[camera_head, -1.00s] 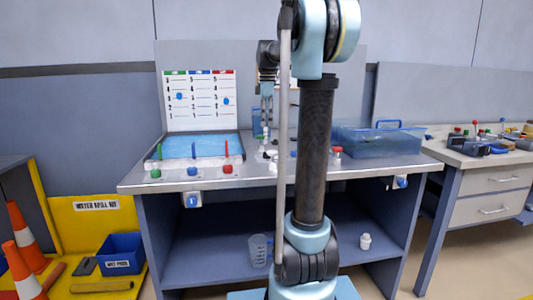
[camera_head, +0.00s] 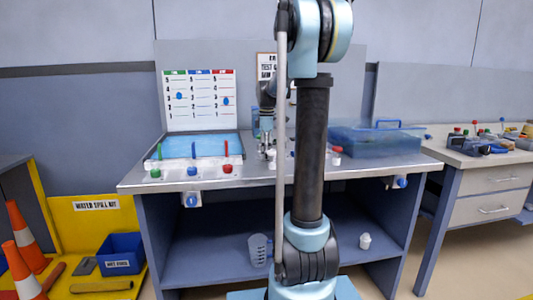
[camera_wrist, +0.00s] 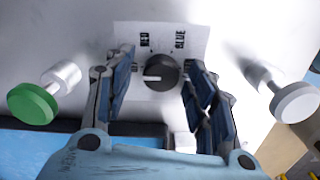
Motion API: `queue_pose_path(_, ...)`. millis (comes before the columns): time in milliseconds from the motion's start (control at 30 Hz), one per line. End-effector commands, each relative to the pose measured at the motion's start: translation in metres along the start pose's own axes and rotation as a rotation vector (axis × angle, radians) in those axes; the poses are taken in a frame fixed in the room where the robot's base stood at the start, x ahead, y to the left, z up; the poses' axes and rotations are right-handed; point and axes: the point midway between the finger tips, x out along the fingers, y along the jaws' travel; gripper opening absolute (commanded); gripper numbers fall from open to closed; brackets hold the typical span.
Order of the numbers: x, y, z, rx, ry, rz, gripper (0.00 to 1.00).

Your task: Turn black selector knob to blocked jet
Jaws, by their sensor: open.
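The black selector knob (camera_wrist: 163,72) shows in the wrist view on a white label plate (camera_wrist: 185,38) marked RED and BLUE. Its white pointer mark points left in that view. Any other label words are hidden or unreadable. My gripper (camera_wrist: 161,62) is open, with one finger on each side of the knob. I cannot tell whether either finger touches it. In the head view my gripper (camera_head: 265,148) is low over the bench, left of my arm column, and the knob cannot be made out.
A green knob (camera_wrist: 33,103) and a white knob (camera_wrist: 294,102) flank the fingers. On the bench (camera_head: 215,182) stand a blue tray with coloured levers (camera_head: 200,146), a score board (camera_head: 200,100) and a clear blue tank (camera_head: 375,142). A notice (camera_head: 265,66) is partly hidden behind my arm.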

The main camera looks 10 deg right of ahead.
Motion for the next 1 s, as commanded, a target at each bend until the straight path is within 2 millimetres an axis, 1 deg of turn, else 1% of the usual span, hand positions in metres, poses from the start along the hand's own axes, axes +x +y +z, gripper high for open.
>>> queue_pose_path(267, 0.0013, 0.0001, 0.0002, 0.000, 0.000, 0.000, 0.51)
queue_pose_path(300, 0.0013, 0.0001, 0.0002, 0.000, 0.000, 0.000, 0.46)
queue_pose_path(467, 0.0013, 0.0003, 0.0006, 0.001, 0.000, 0.000, 0.10)
queue_pose_path(500, 0.0013, 0.0004, 0.0007, 0.001, 0.000, 0.000, 0.07)
queue_pose_path(767, 0.0012, 0.0012, 0.0020, 0.015, 0.000, 0.001, 0.07)
queue_pose_path(1000, 0.0010, 0.0016, 0.0021, 0.109, -0.001, 0.002, 0.07)
